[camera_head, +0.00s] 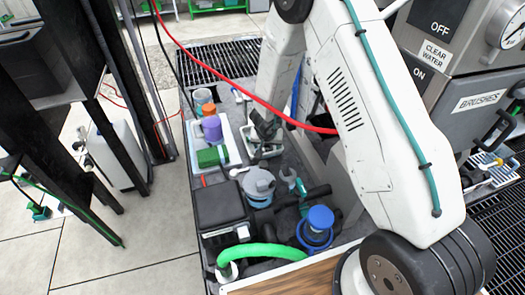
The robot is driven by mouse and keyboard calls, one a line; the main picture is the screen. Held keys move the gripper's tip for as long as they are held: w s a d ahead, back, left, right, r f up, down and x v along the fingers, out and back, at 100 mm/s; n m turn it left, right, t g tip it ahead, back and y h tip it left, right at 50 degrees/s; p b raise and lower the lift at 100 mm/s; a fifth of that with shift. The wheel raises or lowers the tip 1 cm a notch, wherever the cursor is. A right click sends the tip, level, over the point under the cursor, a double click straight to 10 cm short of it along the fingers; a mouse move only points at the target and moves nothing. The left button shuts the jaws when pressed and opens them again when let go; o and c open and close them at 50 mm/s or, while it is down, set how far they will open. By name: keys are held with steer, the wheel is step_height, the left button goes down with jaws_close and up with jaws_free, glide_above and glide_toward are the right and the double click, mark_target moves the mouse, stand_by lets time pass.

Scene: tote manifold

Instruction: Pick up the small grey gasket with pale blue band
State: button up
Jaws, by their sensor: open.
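My gripper (264,132) is dark, open and pointing down over a small pale tray (270,154) near the middle of the view. The tray's inside is mostly hidden by the gripper, and small grey shapes in it are too small to tell apart. I cannot make out the small grey gasket with pale blue band for certain. I cannot tell whether the fingers touch anything in the tray.
Left of the small tray, a white tray (234,148) holds a purple cylinder (212,128) and a green block (211,156). In front stand a grey round container (259,183), a black case (221,206) and a blue-topped item (320,217).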

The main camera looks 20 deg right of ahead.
steer(key=shift+w+f, duration=0.15)
steer(key=shift+f, duration=0.1)
steer(key=c, duration=1.1)
steer(key=shift+o, duration=0.2)
steer(key=shift+r, duration=0.1)
step_height(320, 180, up, 18)
steer(key=s+a, duration=0.2)
steer(key=s, duration=0.3)
steer(key=s+a, duration=0.2)
steer(key=s, duration=0.3)
steer(key=s+a, duration=0.2)
steer(key=s, duration=0.3)
steer(key=shift+s+a, duration=0.2)
steer(key=shift+s, duration=0.1)
steer(key=shift+s+a, duration=0.2)
steer(key=shift+s, duration=0.35)
steer(key=shift+r, duration=0.1)
